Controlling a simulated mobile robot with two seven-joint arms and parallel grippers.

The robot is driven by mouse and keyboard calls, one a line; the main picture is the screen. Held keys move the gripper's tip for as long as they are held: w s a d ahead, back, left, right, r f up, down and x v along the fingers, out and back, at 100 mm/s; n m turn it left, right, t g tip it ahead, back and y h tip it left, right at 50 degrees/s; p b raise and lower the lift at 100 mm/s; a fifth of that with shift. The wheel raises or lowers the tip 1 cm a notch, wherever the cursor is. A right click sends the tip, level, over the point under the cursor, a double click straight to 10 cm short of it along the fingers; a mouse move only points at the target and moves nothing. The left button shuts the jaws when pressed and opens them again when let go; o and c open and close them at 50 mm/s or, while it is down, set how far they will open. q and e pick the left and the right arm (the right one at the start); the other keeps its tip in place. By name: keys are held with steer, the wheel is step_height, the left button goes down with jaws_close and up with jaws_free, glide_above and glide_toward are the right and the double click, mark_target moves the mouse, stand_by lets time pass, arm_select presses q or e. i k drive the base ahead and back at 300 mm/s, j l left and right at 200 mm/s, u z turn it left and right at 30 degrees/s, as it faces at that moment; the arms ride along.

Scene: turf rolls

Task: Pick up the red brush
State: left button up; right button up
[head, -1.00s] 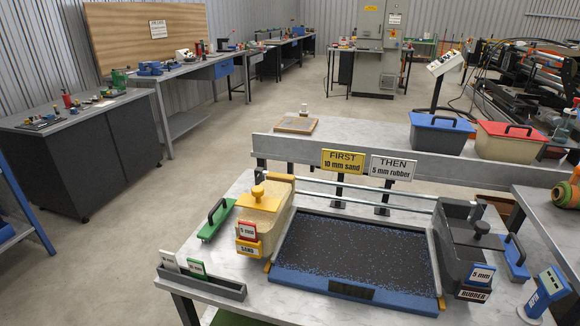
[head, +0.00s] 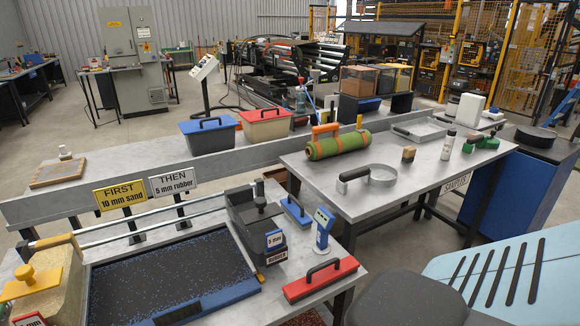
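The red brush (head: 320,280) lies near the front right corner of the grey work table. It is a long red block with a black arched handle on top. It lies flat, below a small blue gauge (head: 322,229) and a blue brush (head: 296,212) that also has a black handle. Nothing covers it. Neither of my grippers shows in the head view.
A dark tray of speckled granules (head: 170,275) and a dark rubber hopper (head: 250,222) stand left of the brush. A second table (head: 400,195) behind holds a green turf roll (head: 338,145) and several tools. A light blue slotted panel (head: 500,280) fills the lower right.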

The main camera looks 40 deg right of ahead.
mark_target(329, 273)
steer(key=z, duration=1.7)
